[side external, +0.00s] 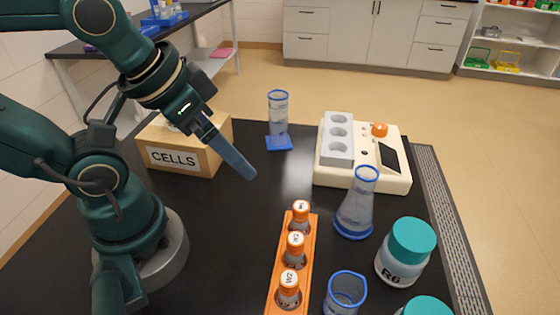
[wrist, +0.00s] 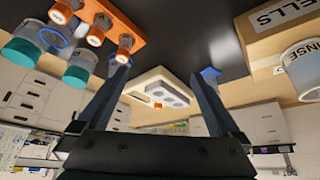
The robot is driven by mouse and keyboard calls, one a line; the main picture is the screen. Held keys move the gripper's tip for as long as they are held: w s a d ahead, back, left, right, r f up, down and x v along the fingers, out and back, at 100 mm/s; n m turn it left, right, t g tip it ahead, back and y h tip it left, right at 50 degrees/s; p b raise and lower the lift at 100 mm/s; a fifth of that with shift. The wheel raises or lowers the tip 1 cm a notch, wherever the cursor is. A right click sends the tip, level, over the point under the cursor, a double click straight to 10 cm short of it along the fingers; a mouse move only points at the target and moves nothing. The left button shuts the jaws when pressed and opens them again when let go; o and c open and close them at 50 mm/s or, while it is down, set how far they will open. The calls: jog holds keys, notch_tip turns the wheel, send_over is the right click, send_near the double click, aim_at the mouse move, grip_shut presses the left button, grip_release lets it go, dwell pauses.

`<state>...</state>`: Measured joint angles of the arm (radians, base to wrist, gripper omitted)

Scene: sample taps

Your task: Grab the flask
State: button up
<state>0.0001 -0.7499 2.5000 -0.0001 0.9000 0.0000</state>
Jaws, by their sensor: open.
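The flask (side external: 357,208) is a clear conical vessel with a blue rim and blue base. It stands upright on the black bench, right of the orange rack in the side view. In the wrist view, a bit of blue beside the left fingertip may be part of it; most of it would be hidden by the finger. My gripper (side external: 248,171) is open and empty above the bench, left of the flask and well apart from it. Its two fingers also show spread in the wrist view (wrist: 165,68).
An orange rack (side external: 273,268) holds orange-capped bottles. A blue-rimmed beaker (side external: 345,293) and teal-lidded jars (side external: 400,255) stand near the flask. A white device (side external: 363,175) and a measuring cylinder (side external: 278,115) are behind. A CELLS box (side external: 185,148) is at left. Bare bench lies between gripper and rack.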

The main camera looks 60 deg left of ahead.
dwell(0.4)
jog(key=w+r+n, duration=0.3)
jog(key=w+r, duration=0.1)
jog(key=r, duration=0.1)
jog(key=n+g, duration=0.2)
jog(key=g, duration=0.2)
send_over(359, 200)
jog(key=a, duration=0.4)
notch_tip(359, 200, down, 4)
jog(key=shift+m+g, duration=0.5)
jog(key=shift+g, duration=0.3)
jog(key=d+f, duration=0.1)
jog(key=f, duration=0.1)
jog(key=w+d+f, duration=0.1)
jog(key=f, duration=0.2)
jog(key=d+f, duration=0.1)
jog(key=f, duration=0.1)
jog(key=shift+w+f, duration=0.15)
jog(key=shift+f, duration=2.7)
jog(key=shift+c, duration=0.3)
jog(key=c, duration=1.3)
